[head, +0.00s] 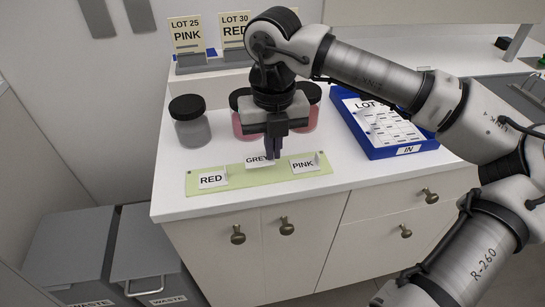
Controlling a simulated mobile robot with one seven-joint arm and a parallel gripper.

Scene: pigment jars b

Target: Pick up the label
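The fingers appear close together. I cannot tell whether they touch or grip the label. The task does not say which label.
A grey jar (190,125) with a black lid stands behind the strip. Two reddish jars (238,122) (313,112) are partly behind my gripper. Signs LOT 25 PINK (187,35) and LOT 30 RED (233,30) stand at the back. A blue IN tray (390,152) holds a label sheet (385,122).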

